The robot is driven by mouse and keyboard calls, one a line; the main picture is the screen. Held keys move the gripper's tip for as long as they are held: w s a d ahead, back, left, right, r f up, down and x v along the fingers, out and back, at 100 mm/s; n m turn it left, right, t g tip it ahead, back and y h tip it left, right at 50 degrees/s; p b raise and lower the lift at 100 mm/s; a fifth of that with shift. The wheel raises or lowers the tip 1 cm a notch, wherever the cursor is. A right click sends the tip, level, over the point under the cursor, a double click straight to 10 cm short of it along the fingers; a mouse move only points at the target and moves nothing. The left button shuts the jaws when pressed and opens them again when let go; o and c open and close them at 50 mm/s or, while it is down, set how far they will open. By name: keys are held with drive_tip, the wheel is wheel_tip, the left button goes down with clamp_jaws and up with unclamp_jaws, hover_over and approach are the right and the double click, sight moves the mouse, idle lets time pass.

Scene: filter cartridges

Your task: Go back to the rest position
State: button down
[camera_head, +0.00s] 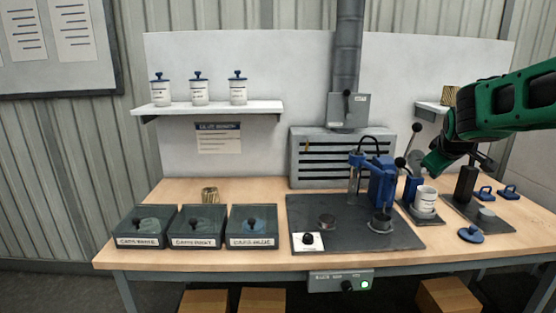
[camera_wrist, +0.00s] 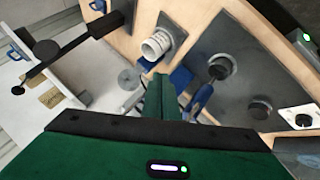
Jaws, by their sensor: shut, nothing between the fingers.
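My green gripper (camera_head: 432,163) hangs at the right side of the bench, just above and beside an open white canister (camera_head: 425,198). In the wrist view my gripper (camera_wrist: 158,88) is shut, with nothing between its fingers. The white canister (camera_wrist: 156,46) shows there beyond the fingertips, standing on a small dark plate. My gripper appears apart from the canister.
A blue press (camera_head: 380,182) stands on a dark plate left of my gripper. A black post (camera_head: 466,184) and a blue lid (camera_head: 471,234) are at the right. Three lidded bins (camera_head: 199,228) line the left front. A shelf (camera_head: 210,108) holds three canisters.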

drive_tip(key=s+a+f+m+g+y, duration=0.1)
drive_tip(key=s+f+m+g, duration=0.2)
drive_tip(key=s, duration=1)
drive_tip(key=s+a+f+m+g+y, duration=0.1)
drive_tip(key=s+f+m, duration=0.3)
drive_tip(key=s, duration=1)
drive_tip(key=s+a+f+m+g+y, duration=0.2)
drive_tip(key=s+f+m+g, duration=0.2)
drive_tip(key=s, duration=1)
wheel_tip(320, 180, down, 2)
drive_tip(key=shift+s+f+g, duration=0.15)
drive_tip(key=shift+s+g, duration=0.1)
drive_tip(key=shift+g, duration=0.05)
drive_tip(key=shift+a, duration=0.1)
drive_tip(key=shift+w+f, duration=0.25)
drive_tip(key=shift+w, duration=0.4)
